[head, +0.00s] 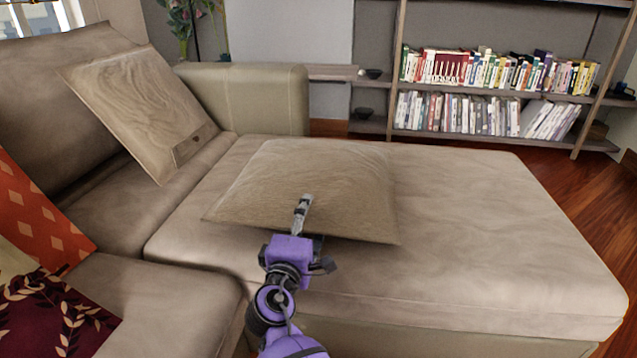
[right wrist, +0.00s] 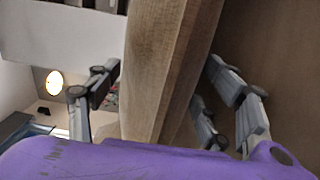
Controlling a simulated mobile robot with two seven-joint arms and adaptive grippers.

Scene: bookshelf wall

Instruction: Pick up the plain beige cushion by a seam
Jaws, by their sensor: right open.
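A plain beige cushion (head: 310,185) lies flat on the wide chaise seat, its near edge facing me. My right gripper (head: 302,212) reaches in from below, at the middle of that near edge, with a finger showing above the cushion. In the right wrist view, the cushion's edge (right wrist: 165,60) stands between the spread fingers of my open right gripper (right wrist: 165,95). Gaps show on both sides, so the fingers do not grip it. My left gripper is not in view.
Another beige cushion (head: 140,110), with a small patch, leans on the sofa back. An orange patterned cushion (head: 35,220) and a dark red cushion (head: 50,315) are at the left. The chaise (head: 490,230) is bare right of the cushion. A bookshelf (head: 490,95) stands behind.

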